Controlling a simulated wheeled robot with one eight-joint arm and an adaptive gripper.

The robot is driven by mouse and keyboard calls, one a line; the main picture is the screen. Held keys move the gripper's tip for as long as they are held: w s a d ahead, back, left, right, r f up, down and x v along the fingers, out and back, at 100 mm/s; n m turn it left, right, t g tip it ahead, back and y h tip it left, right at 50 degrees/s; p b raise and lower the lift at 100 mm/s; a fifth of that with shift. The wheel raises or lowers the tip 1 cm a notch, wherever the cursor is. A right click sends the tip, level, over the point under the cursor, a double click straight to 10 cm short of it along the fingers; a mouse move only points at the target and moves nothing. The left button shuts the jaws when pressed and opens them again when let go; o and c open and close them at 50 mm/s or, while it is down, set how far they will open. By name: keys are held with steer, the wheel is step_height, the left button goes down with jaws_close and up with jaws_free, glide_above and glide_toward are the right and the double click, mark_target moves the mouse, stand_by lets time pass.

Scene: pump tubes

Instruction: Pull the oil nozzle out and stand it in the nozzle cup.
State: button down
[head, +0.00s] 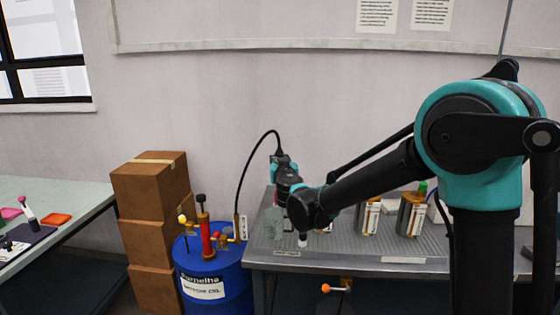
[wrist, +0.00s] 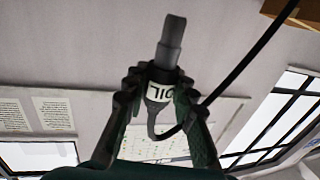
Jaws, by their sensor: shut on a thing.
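The oil nozzle (wrist: 160,90) is a dark stepped tube with a white band marked OIL. My gripper (wrist: 159,77) is shut on it, with a finger on either side of the band. The nozzle's narrow end points away from my wrist, and a black hose leaves its other end. In the head view my gripper (head: 281,162) is raised above the bench, and the hose (head: 243,172) arches from it down to the left. A grey upright thing (head: 274,223) stands on the bench below; I cannot tell whether it is the nozzle cup.
A blue drum (head: 215,285) with a red pump (head: 205,232) stands left of the metal bench (head: 345,240). Two canisters (head: 368,218) (head: 411,215) stand on the bench near my arm. Stacked cardboard boxes (head: 150,225) and another table (head: 75,205) are farther left.

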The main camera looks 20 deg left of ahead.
steer(key=shift+f, duration=0.1)
steer(key=shift+f, duration=2.8)
steer(key=shift+f, duration=2.25)
steer(key=c, duration=1.2)
jaws_free()
steer(key=shift+o, duration=0.2)
steer(key=v, duration=1.2)
